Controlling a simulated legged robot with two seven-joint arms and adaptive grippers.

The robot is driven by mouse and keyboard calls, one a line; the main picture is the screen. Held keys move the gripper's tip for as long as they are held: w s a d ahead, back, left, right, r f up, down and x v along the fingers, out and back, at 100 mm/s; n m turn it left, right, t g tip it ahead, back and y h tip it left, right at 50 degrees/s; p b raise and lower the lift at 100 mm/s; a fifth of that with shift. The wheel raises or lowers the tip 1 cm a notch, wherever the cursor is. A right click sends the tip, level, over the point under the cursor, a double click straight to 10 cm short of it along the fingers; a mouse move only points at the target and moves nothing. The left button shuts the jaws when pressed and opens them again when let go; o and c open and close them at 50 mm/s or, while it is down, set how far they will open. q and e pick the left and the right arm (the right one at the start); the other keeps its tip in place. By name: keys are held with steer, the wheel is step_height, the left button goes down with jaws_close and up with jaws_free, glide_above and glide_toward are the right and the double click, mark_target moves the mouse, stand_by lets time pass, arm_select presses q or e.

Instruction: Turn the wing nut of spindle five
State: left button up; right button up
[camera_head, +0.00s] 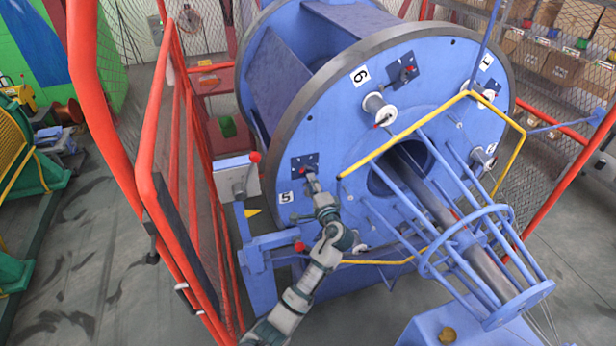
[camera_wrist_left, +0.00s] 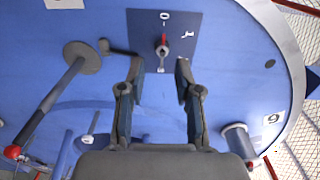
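The spindle five panel (camera_head: 298,163) is a dark blue plate on the big blue disc, just above the label 5 (camera_head: 284,197). My left gripper (camera_head: 311,179) is at the panel's lower right edge and covers part of it. In the left wrist view the panel (camera_wrist_left: 185,22) carries a 0 mark and a small metal wing nut (camera_wrist_left: 162,51) with a red pointer. My left gripper (camera_wrist_left: 158,70) is open there, its two fingers apart on either side of the nut's lower end. I cannot tell whether either finger touches it. My right gripper is not in view.
A yellow rail (camera_head: 405,134) and blue tubular cage (camera_head: 465,235) stand right of the panel. A red mesh guard (camera_head: 185,190) and a box with a red-knobbed lever (camera_head: 238,178) stand left. In the left wrist view, a red-ended rod (camera_wrist_left: 45,105) lies left of my fingers.

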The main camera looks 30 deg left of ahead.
arm_select(q)
steer(key=v, duration=0.7)
steer(key=shift+a, duration=0.15)
